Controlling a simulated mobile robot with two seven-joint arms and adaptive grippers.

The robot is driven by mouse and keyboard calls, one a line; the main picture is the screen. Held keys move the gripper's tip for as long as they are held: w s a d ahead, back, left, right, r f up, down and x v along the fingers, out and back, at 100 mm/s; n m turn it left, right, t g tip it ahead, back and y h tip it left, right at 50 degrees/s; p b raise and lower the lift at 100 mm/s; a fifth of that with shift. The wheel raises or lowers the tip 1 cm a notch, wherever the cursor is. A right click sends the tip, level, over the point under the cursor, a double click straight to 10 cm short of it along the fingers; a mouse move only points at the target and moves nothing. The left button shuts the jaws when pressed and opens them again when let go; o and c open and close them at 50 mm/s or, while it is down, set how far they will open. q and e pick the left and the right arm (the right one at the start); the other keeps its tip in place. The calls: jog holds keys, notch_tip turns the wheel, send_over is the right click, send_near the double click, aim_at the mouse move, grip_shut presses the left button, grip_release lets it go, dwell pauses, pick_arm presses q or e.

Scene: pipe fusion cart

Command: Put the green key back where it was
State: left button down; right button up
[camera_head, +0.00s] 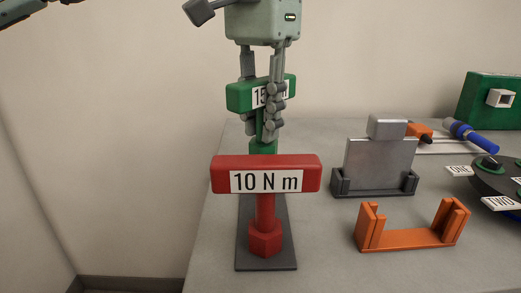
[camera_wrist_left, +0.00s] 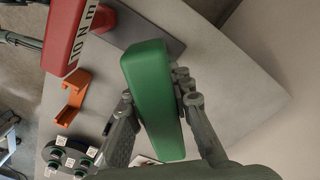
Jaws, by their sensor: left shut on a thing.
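The green key (camera_head: 234,98) is a T-shaped tool with a white label on its bar, partly covered by my fingers. My left gripper (camera_head: 259,130) comes down from above and is shut on its bar. The key is upright, and its lower end is hidden behind the red key (camera_head: 222,173), so I cannot tell whether it touches the plate. The red key, marked 10 N m, stands upright on a dark base plate (camera_head: 284,245). In the left wrist view the green bar (camera_wrist_left: 153,75) lies between my two fingers. My right gripper is not in view.
Right of the keys, an orange cradle (camera_head: 408,240) and a grey block in a dark holder (camera_head: 375,182) stand on the grey table (camera_head: 330,270). Farther right are a blue-handled tool (camera_head: 470,136), a green box (camera_head: 490,100) and a dark round stand with labels (camera_head: 490,183).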

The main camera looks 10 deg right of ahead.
aim_at(261, 142)
pick_arm(q)
jog(key=shift+f, duration=1.9)
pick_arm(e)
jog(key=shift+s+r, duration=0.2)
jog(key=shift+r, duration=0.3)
pick_arm(q)
jog(key=shift+f, duration=0.3)
jog(key=c, duration=1.3)
grip_release()
jog(key=shift+c, duration=0.2)
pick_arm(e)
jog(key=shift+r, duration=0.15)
pick_arm(q)
jog(key=shift+r, duration=0.55)
notch_tip(261, 142, up, 11)
jog(key=shift+f+p, duration=0.15)
jog(key=shift+p, duration=0.55)
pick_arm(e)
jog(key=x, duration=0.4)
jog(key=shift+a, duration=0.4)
pick_arm(q)
jog(key=shift+r, duration=0.4)
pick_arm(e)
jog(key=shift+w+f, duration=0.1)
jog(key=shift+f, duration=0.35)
